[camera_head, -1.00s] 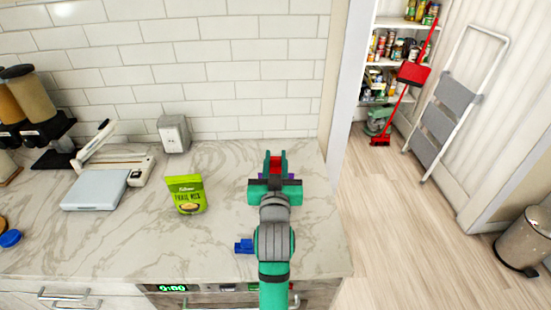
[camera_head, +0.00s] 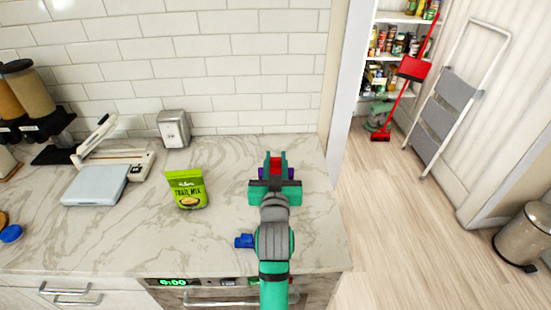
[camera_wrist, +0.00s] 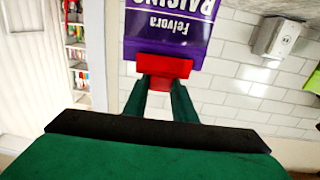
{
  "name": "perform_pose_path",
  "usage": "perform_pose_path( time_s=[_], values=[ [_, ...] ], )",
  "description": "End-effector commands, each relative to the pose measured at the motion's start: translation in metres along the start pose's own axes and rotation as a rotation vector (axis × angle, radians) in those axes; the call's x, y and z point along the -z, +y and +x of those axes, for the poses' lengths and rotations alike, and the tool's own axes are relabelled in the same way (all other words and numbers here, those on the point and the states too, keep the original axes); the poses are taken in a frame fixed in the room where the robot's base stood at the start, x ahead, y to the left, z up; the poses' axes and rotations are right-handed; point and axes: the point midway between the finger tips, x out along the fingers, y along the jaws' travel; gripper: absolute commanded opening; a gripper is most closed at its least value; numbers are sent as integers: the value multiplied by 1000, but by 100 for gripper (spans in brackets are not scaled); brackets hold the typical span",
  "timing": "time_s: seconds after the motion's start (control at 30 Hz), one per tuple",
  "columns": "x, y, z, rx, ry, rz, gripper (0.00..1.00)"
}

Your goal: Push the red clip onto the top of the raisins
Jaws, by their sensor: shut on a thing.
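The raisins package (camera_wrist: 168,25) is purple with white lettering that reads upside down in the wrist view. In the head view only small purple parts (camera_head: 262,173) show beside my gripper (camera_head: 275,161); my arm hides the rest. The red clip (camera_wrist: 163,66) lies across the package's top edge in the wrist view and overlaps it there. I cannot tell how far it is seated. My green fingers (camera_wrist: 161,90) are shut on the clip. The clip also shows between the fingertips in the head view (camera_head: 275,168).
A green trail mix bag (camera_head: 187,190) stands to the left on the marble counter. A blue clip-like object (camera_head: 244,241) lies left of my arm. A metal dispenser (camera_head: 174,128) and a white scale-like device (camera_head: 97,185) are farther left. The counter's right edge is close.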

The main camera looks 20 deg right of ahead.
Motion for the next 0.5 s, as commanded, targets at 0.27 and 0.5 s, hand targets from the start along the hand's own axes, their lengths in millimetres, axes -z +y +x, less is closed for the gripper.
perform_pose_path(
  time_s=[0.27, 0.5],
  values=[
    [-6, 0, 0, 0, 1, 0, 4],
    [-5, 0, 0, 0, 1, 0, 46]
  ],
)
